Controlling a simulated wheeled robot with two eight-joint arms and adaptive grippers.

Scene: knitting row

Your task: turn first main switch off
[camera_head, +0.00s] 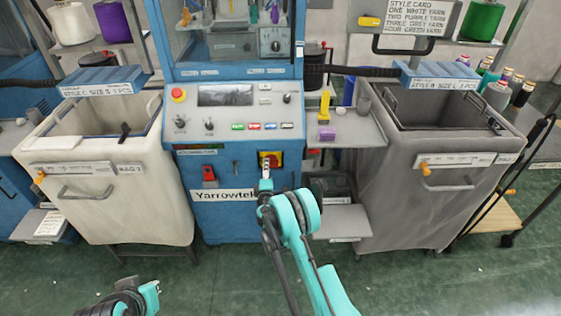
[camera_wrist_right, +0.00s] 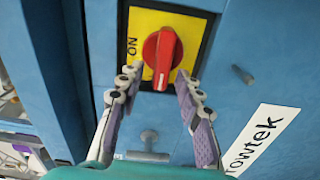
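The first main switch is a red rotary knob (camera_wrist_right: 160,58) on a yellow plate (camera_wrist_right: 186,24) with a black border, on the blue machine's front. The word ON is on the plate, left of the knob in the right wrist view. The knob's grip bar runs roughly up and down there. In the head view the yellow plate (camera_head: 273,156) shows just above my right gripper (camera_head: 266,172). My right gripper is open, its two fingers (camera_wrist_right: 159,76) on either side of the knob's lower end; contact is unclear. My left gripper (camera_head: 148,292) is at the bottom left, only partly seen.
The blue machine's control panel (camera_head: 235,112) has a red emergency button (camera_head: 178,95). A red switch (camera_head: 208,173) sits left of the yellow plate. A white bin (camera_head: 110,200) and a grey bin (camera_head: 400,210) flank the machine. The green floor (camera_head: 200,285) in front is clear.

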